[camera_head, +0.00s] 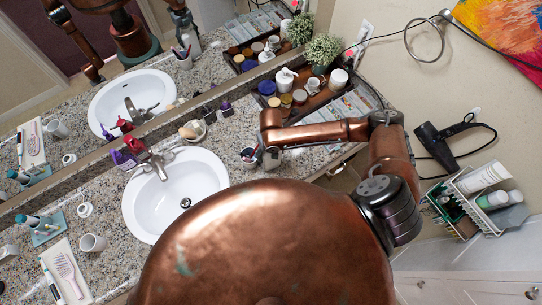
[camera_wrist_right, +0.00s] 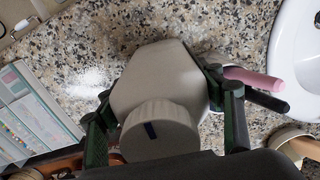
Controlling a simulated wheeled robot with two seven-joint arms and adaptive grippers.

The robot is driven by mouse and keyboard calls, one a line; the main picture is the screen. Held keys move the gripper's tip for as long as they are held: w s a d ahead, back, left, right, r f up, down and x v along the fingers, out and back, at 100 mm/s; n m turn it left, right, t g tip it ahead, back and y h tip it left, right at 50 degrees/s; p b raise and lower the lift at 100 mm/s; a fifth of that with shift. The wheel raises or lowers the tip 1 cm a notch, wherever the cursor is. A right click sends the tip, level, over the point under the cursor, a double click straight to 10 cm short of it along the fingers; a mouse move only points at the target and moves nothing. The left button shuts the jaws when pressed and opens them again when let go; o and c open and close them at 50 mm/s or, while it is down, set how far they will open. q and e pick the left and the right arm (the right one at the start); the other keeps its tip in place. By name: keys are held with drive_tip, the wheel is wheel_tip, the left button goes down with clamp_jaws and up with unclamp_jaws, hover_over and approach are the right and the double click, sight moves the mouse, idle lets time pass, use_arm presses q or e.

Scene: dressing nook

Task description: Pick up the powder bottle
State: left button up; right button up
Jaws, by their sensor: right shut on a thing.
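The powder bottle (camera_wrist_right: 158,80) is a white bottle with a ribbed round cap marked by a dark stripe, filling the middle of the right wrist view. My right gripper (camera_wrist_right: 160,97) is shut on it, with one dark green finger on each side of the body. In the head view my right gripper (camera_head: 272,158) is over the counter, right of the sink; the bottle is not clearly seen there. I cannot tell whether the bottle touches the counter. My left gripper is not directly in view.
A toothbrush cup (camera_head: 249,158) stands close beside my right gripper; pink and black handles (camera_wrist_right: 258,82) lie close to the bottle. The sink (camera_head: 180,190) is to the left. A brown tray (camera_head: 318,102) of jars and a plant (camera_head: 323,50) are behind. The mirror borders the counter's back.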

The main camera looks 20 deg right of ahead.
drive_tip(key=c, duration=0.7)
drive_tip(key=shift+r, duration=0.1)
